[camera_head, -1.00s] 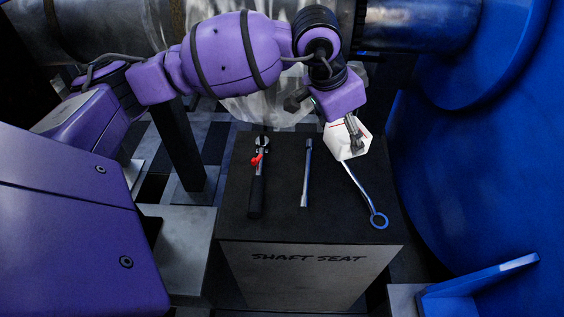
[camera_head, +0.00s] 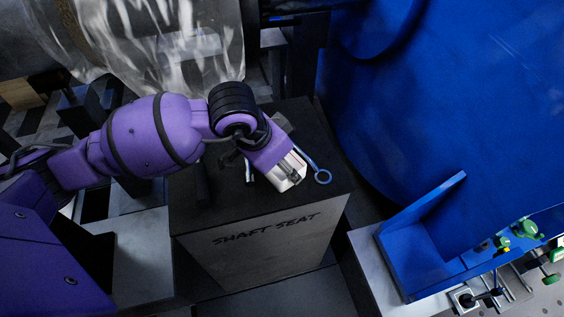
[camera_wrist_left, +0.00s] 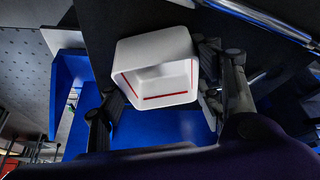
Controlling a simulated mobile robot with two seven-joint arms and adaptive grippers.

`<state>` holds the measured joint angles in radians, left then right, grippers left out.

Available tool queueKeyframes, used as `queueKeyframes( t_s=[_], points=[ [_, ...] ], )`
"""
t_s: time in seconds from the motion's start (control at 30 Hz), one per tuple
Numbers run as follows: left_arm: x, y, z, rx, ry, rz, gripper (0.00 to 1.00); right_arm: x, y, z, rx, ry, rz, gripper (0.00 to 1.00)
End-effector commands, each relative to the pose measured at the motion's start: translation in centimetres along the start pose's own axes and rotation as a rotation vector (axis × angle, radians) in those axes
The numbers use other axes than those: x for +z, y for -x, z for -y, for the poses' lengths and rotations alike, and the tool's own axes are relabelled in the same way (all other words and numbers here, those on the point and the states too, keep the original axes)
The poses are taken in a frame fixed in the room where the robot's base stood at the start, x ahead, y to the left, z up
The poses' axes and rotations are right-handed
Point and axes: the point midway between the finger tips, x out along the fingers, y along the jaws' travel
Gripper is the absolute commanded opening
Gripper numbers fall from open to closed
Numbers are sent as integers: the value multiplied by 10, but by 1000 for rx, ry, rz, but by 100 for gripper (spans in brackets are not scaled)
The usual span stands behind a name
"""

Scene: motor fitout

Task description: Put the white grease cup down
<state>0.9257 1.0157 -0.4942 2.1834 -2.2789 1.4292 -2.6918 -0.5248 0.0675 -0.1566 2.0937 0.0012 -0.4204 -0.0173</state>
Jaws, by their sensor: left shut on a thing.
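The white grease cup (camera_head: 285,185) is held in my left gripper (camera_head: 292,173), over the right front part of the dark top of the block marked SHAFT SEAT (camera_head: 265,231). In the left wrist view the cup (camera_wrist_left: 155,46) is an open, angular white cup with a red line inside. The fingers of my left gripper (camera_wrist_left: 158,78) close on it from both sides. The gap between the cup and the block top cannot be told. My right gripper is not in view.
A ring spanner (camera_head: 322,177) lies just right of the cup on the block. A metal bar (camera_head: 249,171) lies to its left, partly hidden by my arm. A blue angled bracket (camera_head: 425,237) stands at the right, with green-knobbed fittings (camera_head: 527,229) beyond. A large blue housing (camera_head: 430,110) rises behind.

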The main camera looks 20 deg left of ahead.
Motion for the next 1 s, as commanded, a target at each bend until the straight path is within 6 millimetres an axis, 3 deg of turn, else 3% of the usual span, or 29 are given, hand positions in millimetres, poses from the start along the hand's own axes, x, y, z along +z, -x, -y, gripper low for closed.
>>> queueKeyframes(
  t_s=[0.3, 0.33, 0.47, 0.83, 1.0],
  points=[
    [2, -4, 0, 0, -1, 0, 34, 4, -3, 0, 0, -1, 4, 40],
    [1, -3, 0, 1, -1, 0, 63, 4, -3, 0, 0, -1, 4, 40],
    [1, -2, 0, 0, -1, 0, 79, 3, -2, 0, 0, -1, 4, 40],
    [0, 0, 0, 0, 0, -1, 79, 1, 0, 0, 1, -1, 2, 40],
    [-1, 20, 2, -4, -4, -3, 79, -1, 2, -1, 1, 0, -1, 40]
  ],
)
